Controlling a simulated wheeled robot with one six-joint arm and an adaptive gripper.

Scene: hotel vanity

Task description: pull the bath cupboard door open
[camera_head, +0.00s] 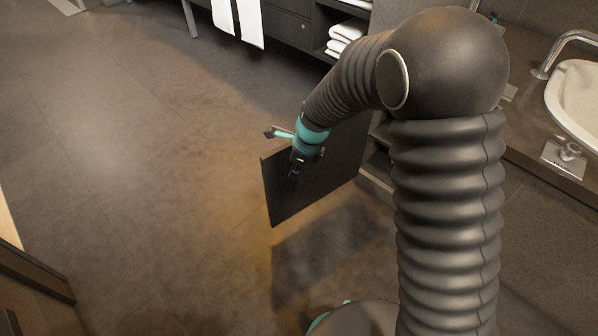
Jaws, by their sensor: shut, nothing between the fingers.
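The bath cupboard door (322,188) is a dark flat panel. It stands swung well out from the vanity, with its free edge towards the left and its hinge side near the vanity at the right, partly behind my arm. My gripper (294,172), with a teal collar, is at the upper left part of the door, close to its free edge. It is shut with nothing held. Whether it touches the door cannot be told. No door handle can be made out.
The vanity counter (520,130) with a white basin (580,95) and tap is at the right. Dark shelving with folded white towels (346,35) and hanging towels (238,20) stands at the back. The floor (150,160) left of the door is clear.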

